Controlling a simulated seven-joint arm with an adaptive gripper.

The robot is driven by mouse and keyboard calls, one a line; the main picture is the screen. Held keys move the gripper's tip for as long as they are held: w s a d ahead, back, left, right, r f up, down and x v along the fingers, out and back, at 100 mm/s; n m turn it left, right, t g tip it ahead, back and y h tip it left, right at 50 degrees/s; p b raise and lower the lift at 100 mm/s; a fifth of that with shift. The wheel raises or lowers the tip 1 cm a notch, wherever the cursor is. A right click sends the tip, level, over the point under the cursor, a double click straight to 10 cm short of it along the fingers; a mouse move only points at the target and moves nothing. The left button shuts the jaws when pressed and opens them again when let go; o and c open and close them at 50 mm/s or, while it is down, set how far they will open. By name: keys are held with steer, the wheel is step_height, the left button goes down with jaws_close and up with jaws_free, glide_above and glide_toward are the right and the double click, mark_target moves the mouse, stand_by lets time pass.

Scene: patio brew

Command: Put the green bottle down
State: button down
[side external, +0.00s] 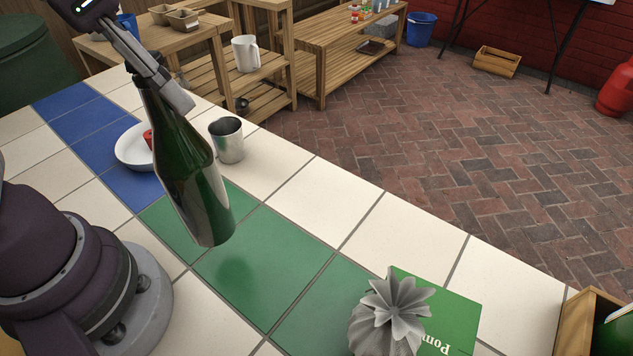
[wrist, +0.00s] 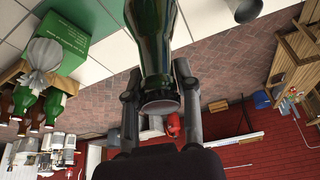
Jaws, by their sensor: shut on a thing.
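My gripper (side external: 178,98) is shut on the neck of the green bottle (side external: 195,180). The bottle hangs base down, slightly tilted, with its base over the green tiles (side external: 290,250) of the counter. A dark patch on the tiles below the base looks like its shadow or reflection, and the base appears a little above the surface. In the wrist view the bottle (wrist: 153,40) runs up from between the fingers of my gripper (wrist: 157,72), with its mouth towards the camera. The base is cut off there.
A metal cup (side external: 228,141) and a white plate (side external: 132,148) with something red stand behind the bottle. A wooden crate (side external: 575,325) is at the right edge. The green tiles between are bare.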

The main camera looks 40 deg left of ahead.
steer(key=a, duration=0.1)
steer(key=a+n, duration=0.2)
steer(key=shift+s+f+y, duration=0.3)
steer(key=shift+f+y, duration=0.1)
steer(key=shift+w+a, duration=0.1)
steer(key=w+d+f, duration=0.1)
steer(key=w+f, duration=0.1)
steer(key=w, duration=0.6)
steer(key=w+d+f, duration=0.1)
steer(key=w+f, duration=0.2)
steer(key=w, duration=0.4)
steer(key=shift+w, duration=0.35)
steer(key=shift+f, duration=0.2)
steer(key=c, duration=0.8)
jaws_free()
